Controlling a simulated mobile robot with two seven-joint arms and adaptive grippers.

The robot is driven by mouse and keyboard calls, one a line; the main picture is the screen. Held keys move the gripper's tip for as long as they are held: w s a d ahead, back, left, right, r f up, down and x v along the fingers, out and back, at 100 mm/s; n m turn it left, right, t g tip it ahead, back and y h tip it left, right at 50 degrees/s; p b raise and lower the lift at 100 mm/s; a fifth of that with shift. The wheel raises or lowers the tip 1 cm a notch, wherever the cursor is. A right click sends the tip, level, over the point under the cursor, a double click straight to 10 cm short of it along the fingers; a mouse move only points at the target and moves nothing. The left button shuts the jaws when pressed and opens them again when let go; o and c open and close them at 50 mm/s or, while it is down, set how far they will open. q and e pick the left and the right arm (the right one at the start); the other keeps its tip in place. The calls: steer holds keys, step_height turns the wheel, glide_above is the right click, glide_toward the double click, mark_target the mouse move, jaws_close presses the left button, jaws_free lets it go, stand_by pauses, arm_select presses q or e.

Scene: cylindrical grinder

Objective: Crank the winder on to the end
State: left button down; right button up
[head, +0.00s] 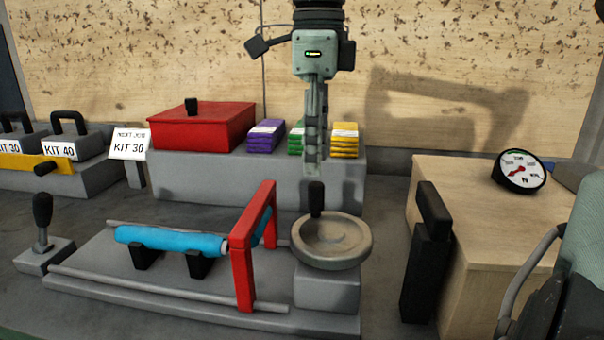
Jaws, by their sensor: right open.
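The winder is a grey handwheel (335,246) with a dark upright knob (316,197) standing at its rear left rim. It sits on a grey block at the right end of the machine bed (130,291). A red gate-like frame (242,262) straddles the bed just left of the wheel. A blue cylinder (165,240) rests on black supports and reaches the red frame. My right gripper (312,168) points down, directly above the knob in the picture, seen edge-on. It is open and holds nothing; whether its fingertips overlap the knob's height is unclear. My left gripper is out of view.
A red lidded box (202,128) and purple, green and yellow packs (344,140) stand on a grey ledge behind. A wooden box (480,220) with a dial gauge (519,172) is at right, beside a black upright block (428,255). A black-knobbed lever (43,225) is at left.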

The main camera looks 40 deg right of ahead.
mark_target(316, 184)
steer(key=shift+w+d+f, duration=0.1)
steer(key=shift+w+f, duration=0.05)
steer(key=shift+f, duration=0.05)
steer(key=f, duration=0.7)
steer(key=shift+s+f, duration=0.1)
steer(key=shift+s, duration=0.1)
jaws_close()
